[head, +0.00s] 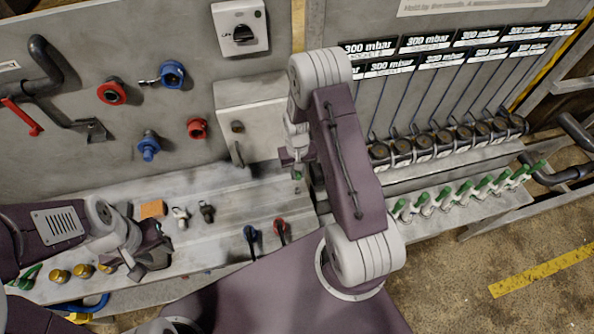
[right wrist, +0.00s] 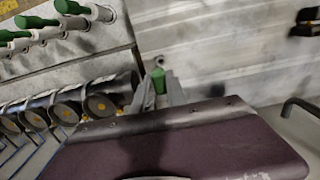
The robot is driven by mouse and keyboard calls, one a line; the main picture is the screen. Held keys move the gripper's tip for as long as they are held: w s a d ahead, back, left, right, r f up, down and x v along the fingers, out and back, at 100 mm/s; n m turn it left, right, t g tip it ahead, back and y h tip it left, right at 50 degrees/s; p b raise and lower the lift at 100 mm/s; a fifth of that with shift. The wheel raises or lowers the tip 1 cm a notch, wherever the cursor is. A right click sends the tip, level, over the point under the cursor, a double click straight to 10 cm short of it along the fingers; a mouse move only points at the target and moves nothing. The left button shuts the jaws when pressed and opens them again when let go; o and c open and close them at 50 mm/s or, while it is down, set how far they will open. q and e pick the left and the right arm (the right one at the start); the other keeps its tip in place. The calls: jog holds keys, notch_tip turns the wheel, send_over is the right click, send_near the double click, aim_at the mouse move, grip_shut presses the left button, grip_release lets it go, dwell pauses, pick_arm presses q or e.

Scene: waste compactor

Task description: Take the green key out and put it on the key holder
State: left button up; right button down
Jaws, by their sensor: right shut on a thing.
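My right gripper (head: 297,166) points down over the pale metal bench, in front of the light grey wall box. It is shut on a small green thing (head: 298,175), which looks like the green key and is mostly hidden by the fingers. In the right wrist view the green piece (right wrist: 158,80) shows between the fingertips (right wrist: 159,95). My left gripper (head: 138,256) hangs over the bench's left end, near gold knobs; its fingers are too unclear to tell open from shut. I cannot tell which thing is the key holder.
The grey box (head: 247,120) stands out from the wall panel. An orange block (head: 152,209) lies at left. Several green-handled valves (head: 440,198) and round gauges (head: 422,145) line the right.

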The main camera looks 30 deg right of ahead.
aim_at(297, 180)
jog(key=f+b, duration=0.3)
jog(key=f, duration=0.1)
jog(key=shift+s+a, duration=0.15)
jog(key=shift+a, duration=0.1)
jog(key=shift+f, duration=0.3)
jog(key=shift+d+f, duration=0.1)
jog(key=shift+d, duration=0.05)
dwell(0.4)
jog(key=shift+f+b, duration=1.45)
jog(key=shift+f, duration=0.25)
dwell(0.5)
dwell(0.8)
jog(key=c, duration=1.3)
grip_release()
